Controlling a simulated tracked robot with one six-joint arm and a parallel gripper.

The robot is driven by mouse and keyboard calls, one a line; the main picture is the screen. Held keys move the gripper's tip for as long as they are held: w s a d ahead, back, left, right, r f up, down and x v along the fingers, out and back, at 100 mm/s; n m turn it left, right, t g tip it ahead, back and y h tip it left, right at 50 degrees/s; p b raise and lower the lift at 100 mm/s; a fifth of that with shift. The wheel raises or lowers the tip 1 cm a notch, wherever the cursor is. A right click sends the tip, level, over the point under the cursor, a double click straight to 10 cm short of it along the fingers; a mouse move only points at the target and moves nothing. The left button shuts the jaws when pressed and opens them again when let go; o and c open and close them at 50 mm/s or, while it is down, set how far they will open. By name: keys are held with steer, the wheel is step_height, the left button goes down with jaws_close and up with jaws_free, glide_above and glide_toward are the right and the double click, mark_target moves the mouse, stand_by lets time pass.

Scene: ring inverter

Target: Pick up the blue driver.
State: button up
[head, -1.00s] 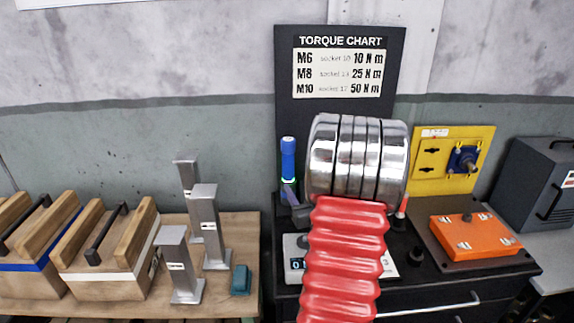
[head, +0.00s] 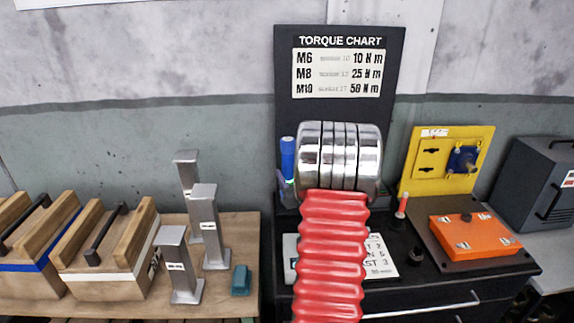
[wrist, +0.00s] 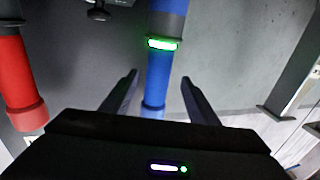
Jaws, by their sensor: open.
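The blue driver (head: 287,155) stands upright at the left end of the black bench, in front of the torque chart board. In the wrist view the blue driver (wrist: 158,78) has a green-lit ring and crosses the middle of the picture. My gripper (wrist: 159,79) is open, with one finger on each side of the driver in the picture. I cannot tell whether the driver is fully between the fingers in depth. Neither finger visibly touches it. In the head view my silver and red arm hides most of my gripper and the lower part of the driver.
A red cylindrical tool (wrist: 18,75) is at the left of the wrist view. A red-tipped tool (head: 403,204), a yellow panel (head: 420,180) and an orange box (head: 475,238) are right of my arm. Grey metal stands (head: 208,225) are on the wooden bench at left.

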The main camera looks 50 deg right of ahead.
mark_target(290, 167)
stand_by(0.3)
steer(key=shift+x, duration=2.65)
steer(key=shift+s+d+r, duration=0.1)
steer(key=shift+d, duration=0.05)
steer(key=c, duration=1.2)
steer(key=shift+r, duration=0.15)
jaws_close()
steer(key=shift+r, duration=0.15)
